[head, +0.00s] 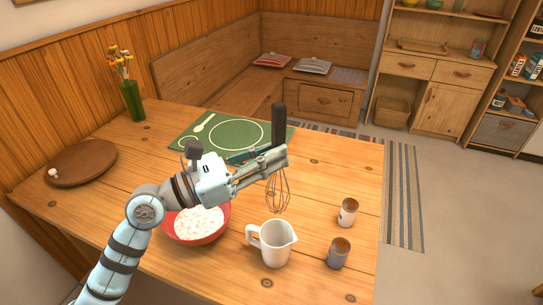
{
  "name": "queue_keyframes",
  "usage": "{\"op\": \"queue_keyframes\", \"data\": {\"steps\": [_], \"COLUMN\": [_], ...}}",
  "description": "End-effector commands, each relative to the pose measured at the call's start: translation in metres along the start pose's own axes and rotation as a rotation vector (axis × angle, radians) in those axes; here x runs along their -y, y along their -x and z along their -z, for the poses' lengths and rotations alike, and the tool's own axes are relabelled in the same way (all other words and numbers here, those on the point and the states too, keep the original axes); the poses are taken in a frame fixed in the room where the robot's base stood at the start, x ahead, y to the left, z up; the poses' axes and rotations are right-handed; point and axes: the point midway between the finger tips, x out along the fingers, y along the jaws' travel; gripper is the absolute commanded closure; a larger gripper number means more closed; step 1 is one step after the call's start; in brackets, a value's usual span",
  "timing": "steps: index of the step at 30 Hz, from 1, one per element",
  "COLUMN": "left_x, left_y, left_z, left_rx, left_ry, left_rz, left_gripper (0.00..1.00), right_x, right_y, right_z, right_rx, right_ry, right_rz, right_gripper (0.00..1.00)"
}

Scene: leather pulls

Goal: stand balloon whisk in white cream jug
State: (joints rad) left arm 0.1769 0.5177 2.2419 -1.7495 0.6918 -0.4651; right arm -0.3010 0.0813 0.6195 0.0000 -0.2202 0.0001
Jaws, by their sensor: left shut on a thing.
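The balloon whisk (278,188) hangs with its wire loops down and its black handle up. My left gripper (278,158) is shut on the whisk around its handle, above the table. The white cream jug (277,246) stands upright on the table, its handle toward the left and its spout toward the right. The whisk's wires show just behind and above the jug in the picture, apart from its rim. My right gripper is not in view.
A red bowl (201,240) of white contents stands left of the jug, partly behind my left arm. Two small canisters (347,213) (338,254) stand right of it. A green mat (185,136), a round wooden board (82,165) and a flower vase (131,102) lie farther back.

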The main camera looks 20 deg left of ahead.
Motion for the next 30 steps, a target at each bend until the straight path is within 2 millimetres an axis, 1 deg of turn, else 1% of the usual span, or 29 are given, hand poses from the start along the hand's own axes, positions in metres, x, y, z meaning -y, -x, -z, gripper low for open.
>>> {"op": "queue_keyframes", "data": {"steps": [5,8,21,30], "left_x": [0.003,0.002,0.001,0.000], "left_y": [0.000,0.001,0.009,0.014], "left_z": [0.008,0.016,0.068,0.102], "left_rx": [0.007,0.007,0.007,0.007], "left_ry": [-0.024,-0.024,-0.023,-0.023], "left_rz": [0.012,0.012,0.011,0.011], "left_gripper": [1.00,1.00,1.00,1.00], "right_x": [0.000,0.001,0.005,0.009], "right_y": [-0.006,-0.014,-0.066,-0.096], "right_z": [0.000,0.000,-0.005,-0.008], "right_rx": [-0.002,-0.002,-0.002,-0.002], "right_ry": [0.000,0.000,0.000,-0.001], "right_rz": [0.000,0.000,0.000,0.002], "right_gripper": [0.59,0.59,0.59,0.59]}}
